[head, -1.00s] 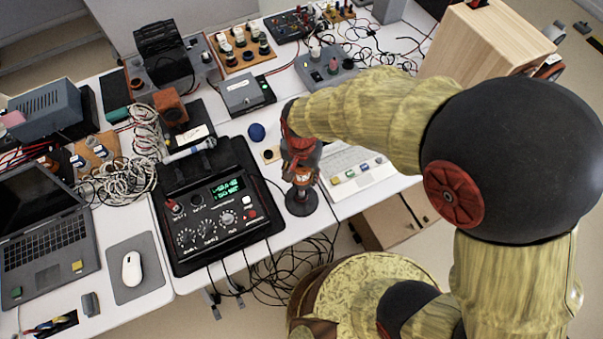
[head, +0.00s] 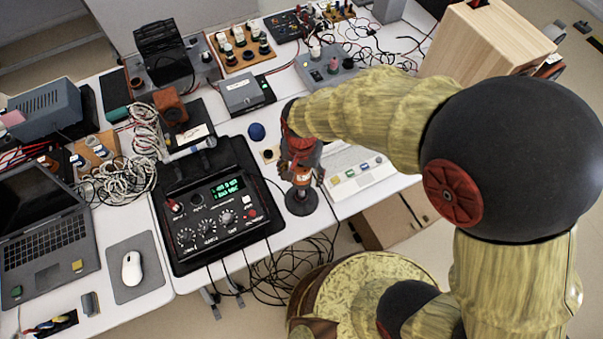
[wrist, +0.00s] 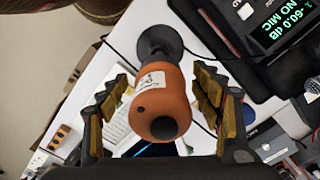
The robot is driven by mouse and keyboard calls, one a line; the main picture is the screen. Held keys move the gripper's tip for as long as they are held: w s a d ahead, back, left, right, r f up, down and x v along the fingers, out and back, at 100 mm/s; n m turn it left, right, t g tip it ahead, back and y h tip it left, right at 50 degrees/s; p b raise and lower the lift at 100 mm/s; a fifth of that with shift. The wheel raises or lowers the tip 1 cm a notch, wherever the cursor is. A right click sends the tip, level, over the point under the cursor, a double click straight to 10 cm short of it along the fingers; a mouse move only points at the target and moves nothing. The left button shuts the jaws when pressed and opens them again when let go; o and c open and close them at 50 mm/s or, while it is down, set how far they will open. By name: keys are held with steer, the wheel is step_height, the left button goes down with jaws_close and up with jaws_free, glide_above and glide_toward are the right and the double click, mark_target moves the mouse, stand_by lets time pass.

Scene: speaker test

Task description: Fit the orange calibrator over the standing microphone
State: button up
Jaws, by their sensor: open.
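The orange calibrator (wrist: 160,105) has a white label and a dark round knob. It stands between the fingers of my gripper (wrist: 162,82) in the wrist view, with gaps on both sides. My gripper is open around it. In the head view the calibrator (head: 300,177) shows between the fingers of my gripper (head: 301,170), above a round black base (head: 301,203). A dark post joins it to the base (wrist: 160,40) in the wrist view. I see no bare standing microphone tip; whether one is inside the calibrator is hidden.
A black meter box (head: 215,215) with a green display stands to the left; the wrist view reads "NO MIC". A microphone (head: 190,151) lies behind its panel. A blue ball (head: 257,132) and a pale keyed device (head: 355,172) are nearby. The table's front edge is close.

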mark_target(306, 182)
step_height(306, 182, up, 12)
stand_by(0.5)
steer(key=shift+s+f+n, duration=0.1)
steer(key=shift+f+n, duration=0.05)
steer(key=shift+n, duration=0.55)
steer(key=s+d+r+t, duration=0.2)
steer(key=d+r, duration=0.5)
steer(key=d, duration=0.4)
steer(key=s+d+r+n+t, duration=0.1)
steer(key=s+d+r+t, duration=0.2)
steer(key=s+d+r, duration=0.2)
steer(key=d+r, duration=0.3)
steer(key=d, duration=0.3)
steer(key=shift+s+d+t, duration=0.15)
steer(key=shift+d+t, duration=0.15)
steer(key=shift+d, duration=0.05)
steer(key=shift+r, duration=0.1)
steer(key=shift+c, duration=0.4)
